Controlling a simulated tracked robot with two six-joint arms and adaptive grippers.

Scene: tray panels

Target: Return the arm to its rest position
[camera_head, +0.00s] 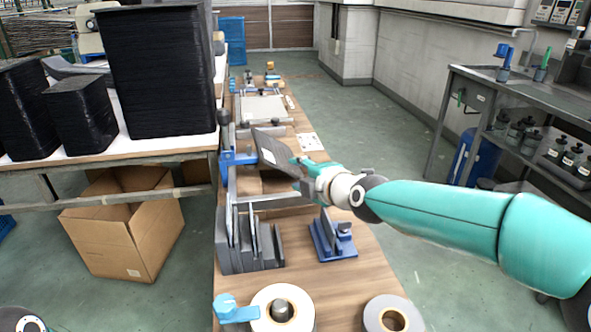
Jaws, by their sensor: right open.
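My right arm, teal and white, reaches in from the right over the wooden bench (350,285). Its right gripper (302,172) is open, beside the right edge of a dark grey panel (280,157). The panel is tilted next to a blue clamp-like fixture (236,158), and a small white patch shows on it. I cannot tell whether the fingers touch the panel. My left gripper is not in view.
Several grey panels stand in a rack (248,245) nearer on the bench, beside a blue stand (333,236). Tape rolls (283,308) lie at the near end. Stacked black trays (160,75) stand on the left table. A grey workbench (475,95) is at right; floor between is clear.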

